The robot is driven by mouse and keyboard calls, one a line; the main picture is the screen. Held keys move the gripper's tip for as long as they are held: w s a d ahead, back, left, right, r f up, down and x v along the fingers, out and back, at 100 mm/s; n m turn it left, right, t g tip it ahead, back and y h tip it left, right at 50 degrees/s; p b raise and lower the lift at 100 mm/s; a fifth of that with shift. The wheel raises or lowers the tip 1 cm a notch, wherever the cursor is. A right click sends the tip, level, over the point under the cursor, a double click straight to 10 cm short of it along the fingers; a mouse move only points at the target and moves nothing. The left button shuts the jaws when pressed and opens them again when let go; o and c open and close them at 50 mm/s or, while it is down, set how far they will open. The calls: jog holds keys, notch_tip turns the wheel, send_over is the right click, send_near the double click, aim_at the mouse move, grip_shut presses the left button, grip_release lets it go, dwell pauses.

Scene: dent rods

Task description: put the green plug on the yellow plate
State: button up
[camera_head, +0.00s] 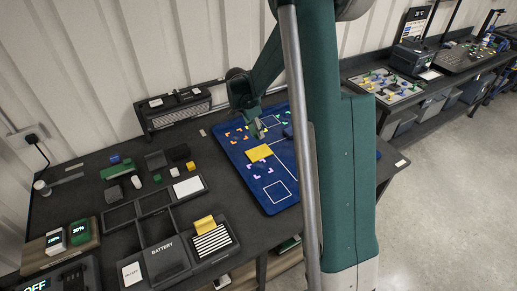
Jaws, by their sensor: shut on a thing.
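My gripper (257,127) points down over the blue mat, just behind the yellow plate. It is shut on a small greenish thing that looks like the green plug (260,133), mostly hidden by the fingers. The yellow plate (258,153) lies flat on the blue mat, a little nearer the camera than my gripper. The plug looks apart from the plate, but its height above the mat is hard to tell.
The blue mat (263,193) has white outlines and small coloured corner marks. Left of it are a black compartment tray (155,205) holding a yellow piece (204,225), and loose blocks, including a green one (116,170). A low black rack (179,104) stands behind.

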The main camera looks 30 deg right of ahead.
aim_at(257, 136)
jog(key=shift+f, duration=2.55)
jog(key=shift+f, duration=1.9)
jog(key=shift+f, duration=0.2)
jog(key=o, duration=0.7)
jog(key=shift+r, duration=0.1)
jog(key=shift+r, duration=0.2)
jog(key=shift+v, duration=5.95)
